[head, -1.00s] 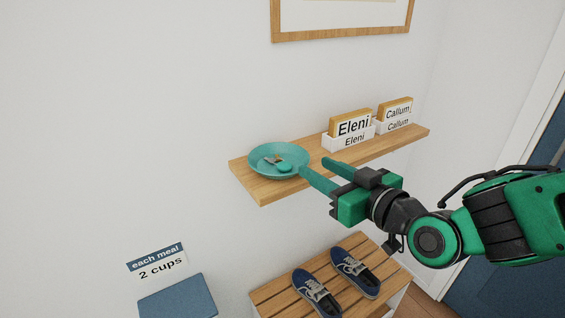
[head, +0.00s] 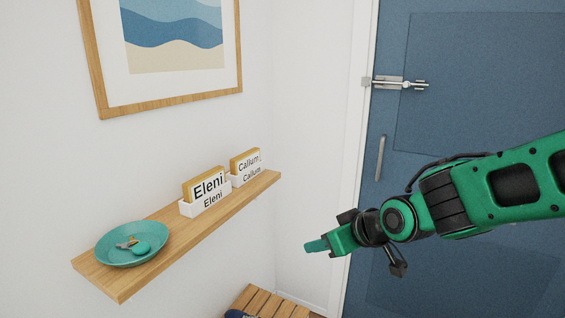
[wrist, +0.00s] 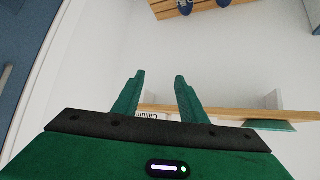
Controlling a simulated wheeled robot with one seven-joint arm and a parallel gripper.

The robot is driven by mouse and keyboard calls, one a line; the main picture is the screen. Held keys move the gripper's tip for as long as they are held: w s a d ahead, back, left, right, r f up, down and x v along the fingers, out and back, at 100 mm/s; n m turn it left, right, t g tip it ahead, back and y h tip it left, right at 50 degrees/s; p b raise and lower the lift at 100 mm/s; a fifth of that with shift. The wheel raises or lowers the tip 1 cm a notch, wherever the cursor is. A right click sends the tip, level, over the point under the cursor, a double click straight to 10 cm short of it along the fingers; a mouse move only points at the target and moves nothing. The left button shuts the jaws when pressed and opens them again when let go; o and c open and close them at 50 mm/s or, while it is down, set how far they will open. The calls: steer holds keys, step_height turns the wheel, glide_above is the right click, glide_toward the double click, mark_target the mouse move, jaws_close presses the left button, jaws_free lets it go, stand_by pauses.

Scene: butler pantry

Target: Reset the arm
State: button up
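My gripper (head: 316,246) is out in the air to the right of the wooden shelf (head: 140,270), in front of the white wall and door frame. In the wrist view the two green fingers (wrist: 157,90) stand apart with nothing between them, so it is open and empty. My green and black arm reaches in from the right. The shelf also shows in the wrist view (wrist: 225,112), behind the fingers.
A teal dish (head: 110,258) with keys sits on the shelf's near end. Holders labelled Eleni (head: 206,204) and Callum (head: 246,178) stand farther along. A slatted bench (head: 268,302) is below. A blue door (head: 455,110) with a latch (head: 400,84) is behind my arm.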

steer(key=s+d+f+m+g+h, duration=0.1)
steer(key=s+d+m+g+h, duration=0.2)
steer(key=d, duration=0.8)
steer(key=s+d+f+m+h, duration=0.1)
steer(key=s+d+m+h, duration=0.3)
steer(key=d, duration=0.6)
steer(key=s+d+m+g, duration=0.1)
steer(key=s+d+m, duration=0.1)
steer(key=s, duration=0.4)
steer(key=s+d+m+g+y, duration=0.1)
steer(key=s+d+m+g, duration=0.1)
steer(key=s+d, duration=0.3)
steer(key=s+d+m+g+y, duration=0.1)
steer(key=s+d+m+g, duration=0.1)
steer(key=s, duration=0.7)
steer(key=shift+s+d+f, duration=0.15)
steer(key=shift+s+d, duration=0.05)
steer(key=shift+d, duration=0.55)
steer(key=shift+w+f, duration=0.25)
steer(key=shift+w, duration=0.4)
